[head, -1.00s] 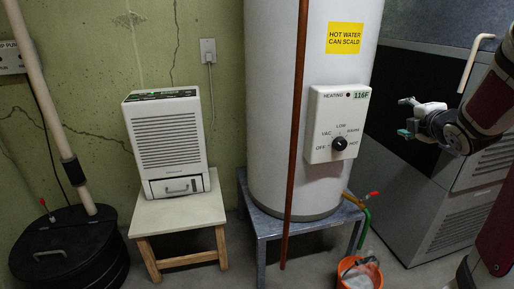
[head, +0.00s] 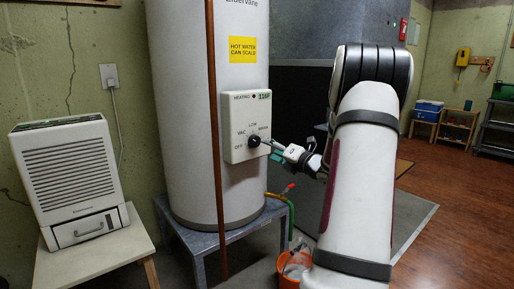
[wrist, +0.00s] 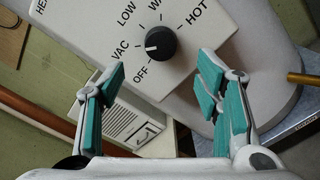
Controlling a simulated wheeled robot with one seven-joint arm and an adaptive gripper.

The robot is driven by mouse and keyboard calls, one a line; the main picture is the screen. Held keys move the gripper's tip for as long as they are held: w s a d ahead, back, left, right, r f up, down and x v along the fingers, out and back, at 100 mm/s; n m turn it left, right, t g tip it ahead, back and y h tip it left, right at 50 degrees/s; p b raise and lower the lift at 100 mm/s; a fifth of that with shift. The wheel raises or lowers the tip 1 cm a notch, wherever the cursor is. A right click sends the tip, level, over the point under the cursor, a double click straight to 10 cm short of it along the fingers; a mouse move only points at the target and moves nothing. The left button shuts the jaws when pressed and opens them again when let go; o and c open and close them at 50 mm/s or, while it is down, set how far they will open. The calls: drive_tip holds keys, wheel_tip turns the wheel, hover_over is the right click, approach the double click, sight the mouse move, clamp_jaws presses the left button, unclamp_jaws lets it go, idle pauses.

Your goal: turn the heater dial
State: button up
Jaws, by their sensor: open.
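The heater dial (head: 254,141) is a round black knob on the white control box (head: 238,152) of the tall white tank (head: 178,95). The wrist view shows the dial (wrist: 161,43) with labels OFF, VAC, LOW, a partly covered word and HOT around it. Its white mark points left, roughly toward VAC. My gripper (head: 270,148) is just right of the dial in the head view. In the wrist view my gripper (wrist: 160,78) is open, its teal-padded fingers apart on either side, with the dial ahead between them. I see no contact with it.
A copper pipe (head: 215,150) runs upright before the tank, left of the box. The tank stands on a grey metal stand (head: 200,243). A valve with a red handle (head: 288,187) and an orange bucket (head: 288,270) are below. A dehumidifier (head: 72,180) stands left.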

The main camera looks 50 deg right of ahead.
sight(257, 142)
drive_tip(key=b+x, duration=0.1)
drive_tip(key=x, duration=0.7)
drive_tip(key=shift+s+d, duration=0.1)
drive_tip(key=c, duration=1.2)
